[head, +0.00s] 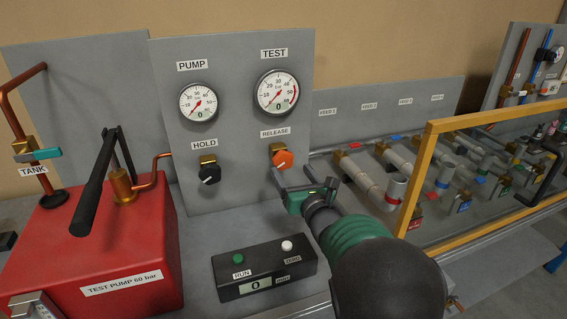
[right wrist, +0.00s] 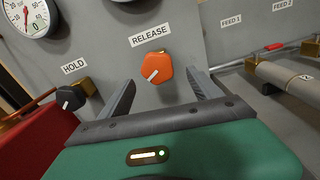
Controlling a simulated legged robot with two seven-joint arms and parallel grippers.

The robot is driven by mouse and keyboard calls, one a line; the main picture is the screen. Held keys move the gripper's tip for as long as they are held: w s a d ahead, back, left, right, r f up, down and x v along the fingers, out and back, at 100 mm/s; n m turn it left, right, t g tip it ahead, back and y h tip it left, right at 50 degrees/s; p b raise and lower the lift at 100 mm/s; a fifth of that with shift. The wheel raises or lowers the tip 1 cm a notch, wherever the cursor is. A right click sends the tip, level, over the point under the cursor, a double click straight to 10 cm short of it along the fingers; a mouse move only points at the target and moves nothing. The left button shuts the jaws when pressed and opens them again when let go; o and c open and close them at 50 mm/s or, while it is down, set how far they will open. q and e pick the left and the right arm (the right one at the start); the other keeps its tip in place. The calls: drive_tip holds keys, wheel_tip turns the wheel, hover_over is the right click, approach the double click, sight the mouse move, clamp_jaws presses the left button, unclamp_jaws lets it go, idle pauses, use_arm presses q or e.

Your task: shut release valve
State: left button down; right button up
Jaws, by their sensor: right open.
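The release valve is an orange faceted knob (head: 283,159) on a brass fitting, under the RELEASE label on the grey upright panel. In the right wrist view the knob (right wrist: 158,67) has a white mark slanting toward its lower left. My right gripper (head: 303,178) is open and empty, just below and in front of the knob. In the right wrist view its two fingers (right wrist: 160,80) stand left and right of the knob, and no contact shows. My left gripper is not in view.
The black HOLD knob (head: 209,174) is left of the release knob. Two gauges, PUMP (head: 199,101) and TEST (head: 277,92), sit above. A black box (head: 264,270) with buttons lies below. The red pump (head: 110,250) stands left, and a yellow frame (head: 412,190) and pipes right.

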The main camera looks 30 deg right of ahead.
sight(285, 163)
drive_tip(key=x, duration=0.5)
drive_tip(key=shift+w, duration=0.15)
drive_tip(key=shift+w+a+r, duration=0.15)
drive_tip(key=shift+w+a, duration=0.1)
drive_tip(key=shift+w, duration=0.25)
drive_tip(key=shift+d, duration=0.15)
drive_tip(key=shift+c, duration=0.6)
drive_tip(key=shift+d, duration=0.15)
drive_tip(key=c, duration=1.3)
